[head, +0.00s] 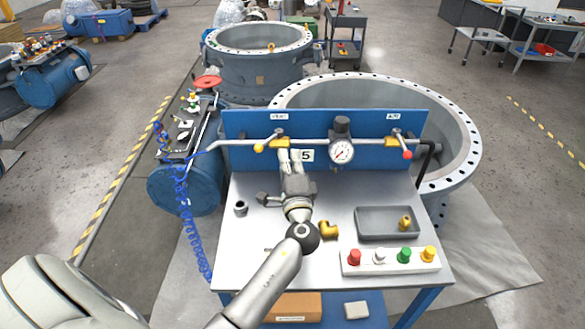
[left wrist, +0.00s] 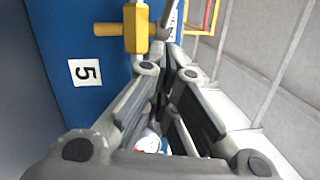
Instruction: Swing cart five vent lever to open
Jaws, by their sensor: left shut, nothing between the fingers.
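Cart five (head: 336,220) has a blue panel (head: 240,125) with a "5" label (head: 307,156), also seen in the left wrist view (left wrist: 85,72). The yellow vent lever (head: 270,144) is on the pipe under the VENT label, at the panel's left. It shows at the top of the left wrist view (left wrist: 137,32). My left gripper (head: 290,152) is shut and empty, just right of the lever's yellow body and in front of the panel. I cannot tell whether the fingertips touch it. My right gripper is not in view.
A pressure gauge (head: 341,152) and a red-tipped lever (head: 405,148) under the right label share the pipe. The cart top holds a grey tray (head: 372,232), a brass elbow (head: 329,230) and a strip of coloured knobs (head: 390,262). Large flanged rings (head: 460,165) stand behind.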

